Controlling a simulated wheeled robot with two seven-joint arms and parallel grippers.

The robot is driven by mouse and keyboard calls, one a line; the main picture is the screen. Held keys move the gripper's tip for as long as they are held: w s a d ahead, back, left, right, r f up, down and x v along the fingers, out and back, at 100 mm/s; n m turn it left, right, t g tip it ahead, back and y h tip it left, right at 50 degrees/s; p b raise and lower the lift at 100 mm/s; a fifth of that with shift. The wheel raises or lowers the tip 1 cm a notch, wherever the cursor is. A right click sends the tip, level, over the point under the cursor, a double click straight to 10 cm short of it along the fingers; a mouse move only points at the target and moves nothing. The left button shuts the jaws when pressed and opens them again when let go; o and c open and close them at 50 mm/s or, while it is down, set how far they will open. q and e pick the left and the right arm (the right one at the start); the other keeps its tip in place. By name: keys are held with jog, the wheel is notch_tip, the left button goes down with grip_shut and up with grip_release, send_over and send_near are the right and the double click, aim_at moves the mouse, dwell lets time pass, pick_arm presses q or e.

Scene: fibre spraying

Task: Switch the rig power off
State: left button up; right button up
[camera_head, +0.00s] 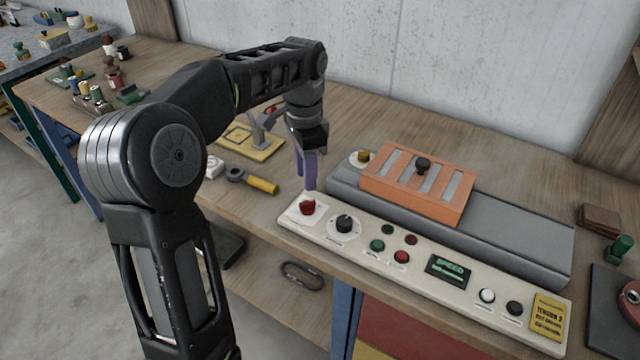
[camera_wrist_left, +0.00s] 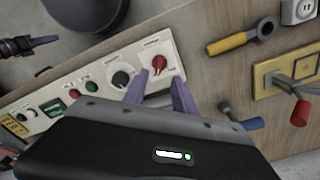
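The pale control panel (camera_head: 375,262) runs along the table's front edge. A red knob (camera_head: 307,207) sits on a white plate at its left end; its label is too small to read. The knob also shows in the left wrist view (camera_wrist_left: 159,62). My left gripper (camera_head: 308,184) points down just above the red knob. In the left wrist view its purple fingers (camera_wrist_left: 160,80) are apart, with the knob showing just beyond the gap between their tips. Nothing is held. My right gripper (camera_wrist_left: 45,41) shows small at the left edge of that view; its opening is unclear.
Beside the red knob are a black dial (camera_head: 344,223), green and red buttons and a lit green display (camera_head: 447,270). A grey rig bed with an orange slotted cover (camera_head: 418,184) lies behind. A yellow-handled tool (camera_head: 262,185) lies to the left.

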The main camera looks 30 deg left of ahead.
aim_at(307, 202)
pick_arm(q)
jog(key=shift+w, duration=0.1)
jog(key=shift+s+r, duration=0.15)
jog(key=shift+s, duration=0.1)
jog(key=shift+w+f+p, duration=0.1)
jog(key=shift+f+p, duration=0.2)
jog(key=shift+f, duration=3.7)
grip_shut()
